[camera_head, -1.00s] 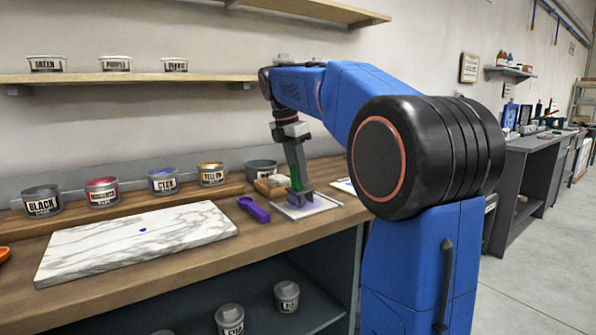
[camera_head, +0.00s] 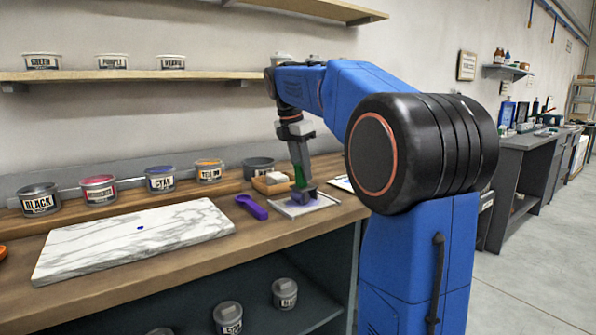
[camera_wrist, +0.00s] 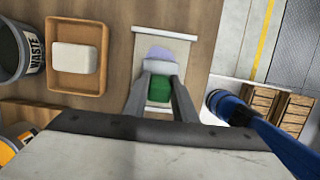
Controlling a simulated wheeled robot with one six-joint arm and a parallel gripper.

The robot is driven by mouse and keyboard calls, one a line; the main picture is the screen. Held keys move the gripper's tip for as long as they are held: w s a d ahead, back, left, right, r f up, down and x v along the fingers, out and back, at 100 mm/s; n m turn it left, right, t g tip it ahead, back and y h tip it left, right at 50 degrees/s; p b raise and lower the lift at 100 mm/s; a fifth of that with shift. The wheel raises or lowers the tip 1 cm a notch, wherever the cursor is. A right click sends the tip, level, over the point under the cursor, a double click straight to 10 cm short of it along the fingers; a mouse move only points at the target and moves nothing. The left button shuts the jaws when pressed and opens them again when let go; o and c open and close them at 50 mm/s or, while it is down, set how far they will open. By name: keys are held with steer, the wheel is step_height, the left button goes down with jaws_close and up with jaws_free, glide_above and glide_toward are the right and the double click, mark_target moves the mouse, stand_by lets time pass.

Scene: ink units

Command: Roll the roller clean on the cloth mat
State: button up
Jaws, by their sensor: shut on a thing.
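My gripper (camera_wrist: 158,88) is shut on the green handle (camera_wrist: 159,90) of the roller, and the handle points down from the jaws in the head view. The dark roller head (camera_head: 304,196) is low over the cloth mat (camera_head: 322,206) and appears to touch it. The cloth mat is pale, with a grey strip at its edge, and also shows in the wrist view (camera_wrist: 178,62). A lilac smear (camera_wrist: 160,54) shows on the mat by the roller. The roller head itself is mostly hidden in the wrist view.
A purple scraper-like tool (camera_head: 251,206) lies just left of the mat. A wooden tray (camera_wrist: 55,72) with a white block (camera_wrist: 75,57) and a waste tin (camera_wrist: 18,50) stand behind it. The marble slab (camera_head: 130,242) bears a small blue ink dot. Ink tins line the back.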

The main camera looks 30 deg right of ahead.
steer(key=shift+d, duration=0.65)
steer(key=shift+d, duration=0.1)
